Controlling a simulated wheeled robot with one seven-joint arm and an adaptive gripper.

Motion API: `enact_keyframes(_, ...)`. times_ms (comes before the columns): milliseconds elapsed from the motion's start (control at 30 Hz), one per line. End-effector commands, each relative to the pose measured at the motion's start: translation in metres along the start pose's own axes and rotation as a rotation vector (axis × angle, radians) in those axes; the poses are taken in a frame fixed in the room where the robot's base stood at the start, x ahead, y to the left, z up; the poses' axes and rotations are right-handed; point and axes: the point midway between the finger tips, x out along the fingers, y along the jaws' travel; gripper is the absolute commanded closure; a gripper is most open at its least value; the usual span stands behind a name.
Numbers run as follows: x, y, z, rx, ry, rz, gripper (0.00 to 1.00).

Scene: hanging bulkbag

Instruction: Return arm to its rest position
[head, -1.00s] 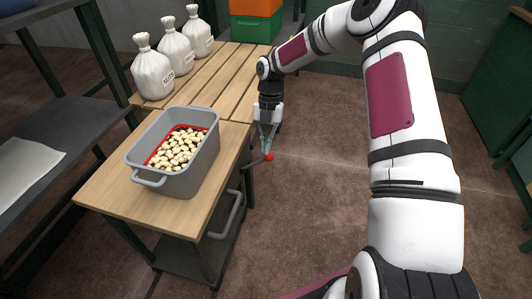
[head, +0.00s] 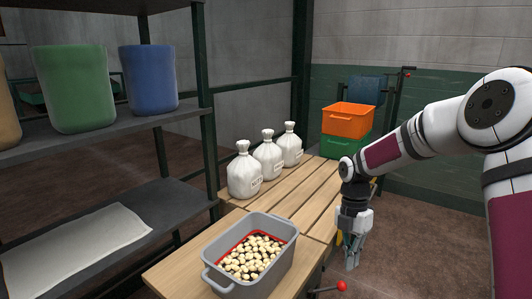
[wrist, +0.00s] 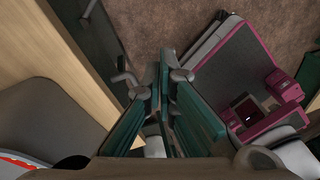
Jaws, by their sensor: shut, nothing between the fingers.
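My gripper (head: 352,265) hangs fingers down in the head view, at the right side of the wooden table. Its fingers are shut with nothing between them. In the wrist view the closed fingers (wrist: 164,62) point over the floor beside the table edge. My arm reaches in from the right, bent at the elbow. A lever with a red ball knob (head: 341,286) sticks out just below the fingertips, and a small gap shows between them in the head view.
A grey tub (head: 225,279) of pale pieces stands on the table (head: 178,276). Several tied white sacks (head: 268,155) stand behind it. An orange crate (head: 348,121) sits on a green crate (head: 346,145) at the back. A shelf (head: 95,225) with bins is at left.

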Motion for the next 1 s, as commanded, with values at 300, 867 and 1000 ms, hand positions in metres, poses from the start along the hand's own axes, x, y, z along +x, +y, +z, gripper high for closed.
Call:
enact_keyframes(300, -0.08, -0.075, -0.061, 0.512, -0.152, -0.018, 1.0)
enact_keyframes(867, -0.134, -0.217, -0.186, 1.479, -0.187, 0.2, 1.0)
enact_keyframes(1000, -0.127, -0.249, -0.216, 1.709, -0.121, 0.265, 1.0)
